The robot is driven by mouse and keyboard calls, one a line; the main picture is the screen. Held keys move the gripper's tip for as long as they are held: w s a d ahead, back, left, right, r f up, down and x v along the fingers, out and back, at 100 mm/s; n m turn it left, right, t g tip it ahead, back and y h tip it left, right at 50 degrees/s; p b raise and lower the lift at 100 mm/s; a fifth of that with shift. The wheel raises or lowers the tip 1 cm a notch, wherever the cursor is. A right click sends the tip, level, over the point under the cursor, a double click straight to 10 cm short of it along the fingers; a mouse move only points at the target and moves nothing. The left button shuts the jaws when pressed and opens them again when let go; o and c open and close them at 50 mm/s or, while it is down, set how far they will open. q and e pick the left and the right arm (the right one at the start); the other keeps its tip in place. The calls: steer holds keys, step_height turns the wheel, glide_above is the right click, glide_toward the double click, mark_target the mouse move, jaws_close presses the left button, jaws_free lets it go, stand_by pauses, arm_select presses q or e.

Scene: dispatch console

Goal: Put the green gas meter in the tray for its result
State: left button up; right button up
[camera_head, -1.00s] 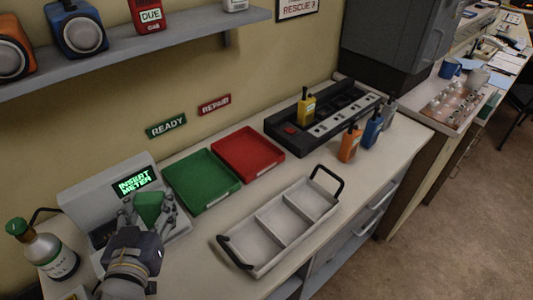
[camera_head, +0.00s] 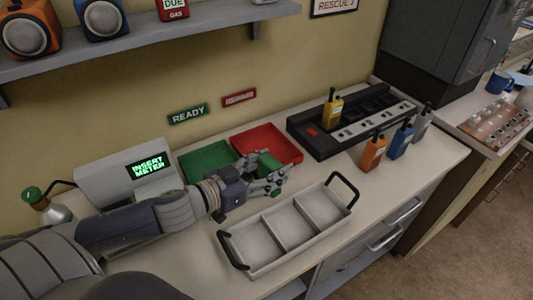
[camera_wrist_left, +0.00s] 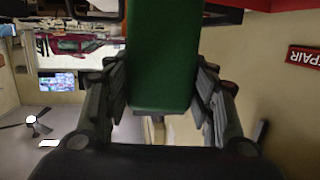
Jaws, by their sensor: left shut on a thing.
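My left gripper (camera_head: 272,181) is shut on the green gas meter (camera_head: 268,163) and holds it over the near edge of the red tray (camera_head: 284,140). In the left wrist view the green meter (camera_wrist_left: 162,55) sits between the two fingers. The red tray looks empty where it shows. The green tray (camera_head: 204,157) lies to its left, partly hidden by my arm. A "READY" sign (camera_head: 188,114) is on the wall above the green tray, and a red sign (camera_head: 239,97) is above the red tray. My right gripper is not in view.
The tester (camera_head: 120,178) at left shows "INSERT METER". A grey three-part carrier (camera_head: 290,232) stands in front of the gripper. A black charger rack (camera_head: 318,140) with a yellow radio (camera_head: 332,109) is at right, with orange (camera_head: 373,153) and blue (camera_head: 401,140) radios beside it.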

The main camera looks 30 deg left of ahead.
arm_select(q)
steer(key=shift+w+a+f+m+g+h+b, duration=0.3)
steer(key=shift+a+f+m+h+b, duration=0.2)
steer(key=shift+a+f+h+b, duration=0.15)
steer(key=shift+w+a+m+h, duration=0.2)
steer(key=shift+a+m+h, duration=0.05)
steer(key=shift+a+m, duration=0.1)
steer(key=shift+w+r, duration=0.1)
steer(key=shift+w, duration=0.1)
steer(key=shift+w+a+f+p, duration=0.55)
steer(key=shift+w+a+f, duration=0.35)
steer(key=shift+w, duration=1.5)
steer(key=shift+w+a+f+p, duration=0.7)
steer(key=shift+w+a, duration=0.35)
steer(key=shift+w, duration=1.3)
steer(key=shift+w+a+f+p, duration=0.45)
steer(key=shift+w+a+f, duration=0.5)
steer(key=shift+w, duration=1.45)
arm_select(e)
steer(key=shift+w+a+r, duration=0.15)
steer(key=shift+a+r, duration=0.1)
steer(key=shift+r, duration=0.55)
